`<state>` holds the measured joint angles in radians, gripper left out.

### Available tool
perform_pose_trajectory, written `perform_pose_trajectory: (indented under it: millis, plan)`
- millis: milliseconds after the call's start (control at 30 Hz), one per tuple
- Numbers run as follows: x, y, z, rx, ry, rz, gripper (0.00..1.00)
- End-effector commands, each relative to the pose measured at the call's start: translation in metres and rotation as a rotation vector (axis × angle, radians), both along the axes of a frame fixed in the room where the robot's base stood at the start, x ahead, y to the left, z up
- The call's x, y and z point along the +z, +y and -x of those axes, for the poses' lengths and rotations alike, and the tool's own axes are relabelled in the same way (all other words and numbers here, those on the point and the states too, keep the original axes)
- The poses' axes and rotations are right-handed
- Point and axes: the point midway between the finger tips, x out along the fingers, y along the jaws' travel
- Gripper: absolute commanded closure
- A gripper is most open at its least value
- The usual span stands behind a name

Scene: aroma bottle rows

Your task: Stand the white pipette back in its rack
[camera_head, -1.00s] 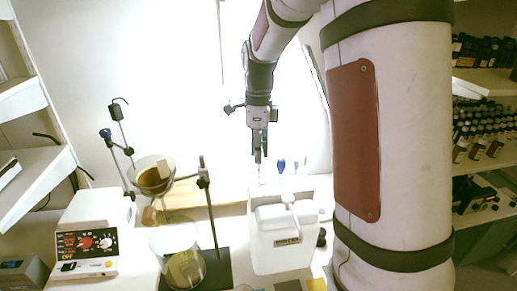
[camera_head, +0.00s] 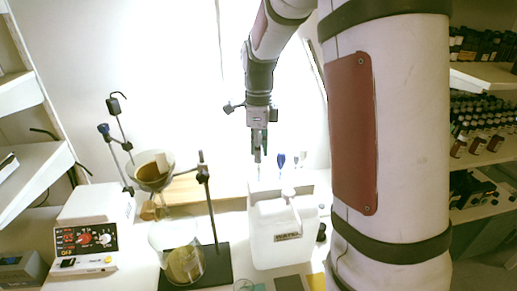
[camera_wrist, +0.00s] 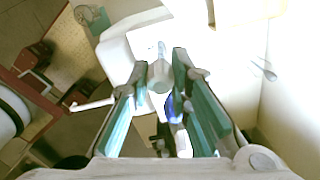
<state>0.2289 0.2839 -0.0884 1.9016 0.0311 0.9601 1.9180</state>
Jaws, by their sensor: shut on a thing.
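My gripper (camera_head: 258,152) points down above the left end of the white rack (camera_head: 318,183). In the wrist view my gripper (camera_wrist: 160,68) has its fingers closed on a pale grey-white pipette (camera_wrist: 160,78). The thin lower part of the pipette (camera_head: 258,171) hangs below the fingertips in the head view, close to the rack top; I cannot tell whether its tip is in a slot. A blue pipette (camera_head: 281,160) stands in the rack just to the right, and it also shows in the wrist view (camera_wrist: 172,108). Paler pipettes (camera_head: 297,160) stand further right.
A white jug (camera_head: 285,232) stands in front of the rack and hides its lower part. A stand with a rod (camera_head: 207,205) and a glass beaker (camera_head: 180,262) are to the left. A hotplate-like device (camera_head: 88,240) is further left. Shelves of bottles (camera_head: 485,105) are at the right.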

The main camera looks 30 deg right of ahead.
Motion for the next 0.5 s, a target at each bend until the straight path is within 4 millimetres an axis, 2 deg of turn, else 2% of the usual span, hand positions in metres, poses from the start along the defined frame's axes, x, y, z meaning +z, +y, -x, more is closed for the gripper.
perform_pose_trajectory:
  millis: [500]
  plan:
    - [-0.015, 0.000, 0.000, 0.001, 0.000, 0.000, 0.88]
